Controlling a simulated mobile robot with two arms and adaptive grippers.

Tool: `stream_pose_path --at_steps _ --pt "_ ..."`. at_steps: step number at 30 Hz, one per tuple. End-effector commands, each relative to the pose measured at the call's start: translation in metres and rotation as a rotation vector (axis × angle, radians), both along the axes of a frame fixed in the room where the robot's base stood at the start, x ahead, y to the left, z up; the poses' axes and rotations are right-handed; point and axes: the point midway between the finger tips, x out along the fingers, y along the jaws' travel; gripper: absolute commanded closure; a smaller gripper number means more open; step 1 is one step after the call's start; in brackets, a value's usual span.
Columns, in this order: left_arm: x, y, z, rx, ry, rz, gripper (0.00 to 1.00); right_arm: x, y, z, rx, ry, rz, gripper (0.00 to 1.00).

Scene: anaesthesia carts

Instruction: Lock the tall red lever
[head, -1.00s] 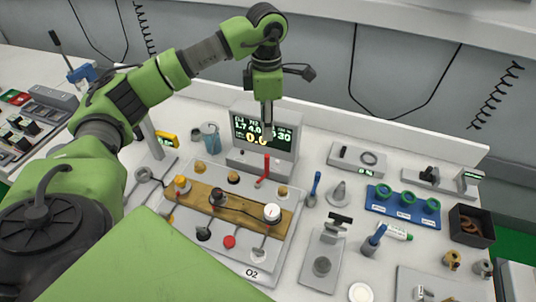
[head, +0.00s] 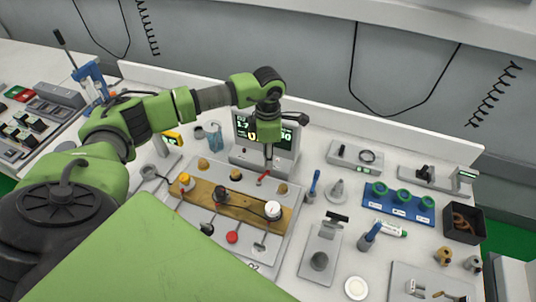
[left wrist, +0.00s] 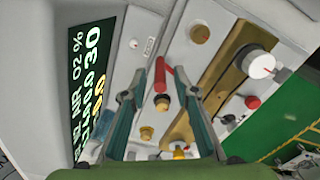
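The tall red lever (head: 262,178) stands at the back of the wooden-striped control panel (head: 205,238), in front of the monitor. My left gripper (head: 268,160) points down at its top and hides part of it in the head view. In the left wrist view the red lever (left wrist: 161,76) shows between the two fingers of my left gripper (left wrist: 160,82). The fingers are apart, one on each side of it. I cannot tell whether either finger touches it. My right gripper is not in view.
The monitor (head: 285,140) stands close behind my left gripper. Tan knobs (head: 235,174), a white dial (head: 272,210) and a red knob (head: 232,237) sit on the panel.

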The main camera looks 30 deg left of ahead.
Motion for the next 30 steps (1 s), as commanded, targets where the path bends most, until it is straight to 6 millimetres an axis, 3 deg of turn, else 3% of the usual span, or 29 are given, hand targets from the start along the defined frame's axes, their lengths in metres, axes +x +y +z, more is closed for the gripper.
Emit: stream_pose_path --at_steps 1,4,11,21,30 --pt "0.000 0.000 0.000 0.000 0.000 0.000 0.75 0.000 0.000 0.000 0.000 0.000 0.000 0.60" --pt "0.000 0.000 0.000 0.000 0.000 0.000 1.00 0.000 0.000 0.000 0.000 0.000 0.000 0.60" --pt "0.000 0.000 0.000 -0.001 -0.001 0.011 1.00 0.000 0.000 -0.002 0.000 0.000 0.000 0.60" --pt "0.000 0.013 -0.002 -0.001 -0.003 0.286 1.00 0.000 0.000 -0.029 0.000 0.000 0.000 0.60" --pt "-0.001 0.016 0.001 -0.001 -0.002 0.358 1.00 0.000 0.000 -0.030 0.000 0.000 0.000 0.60"
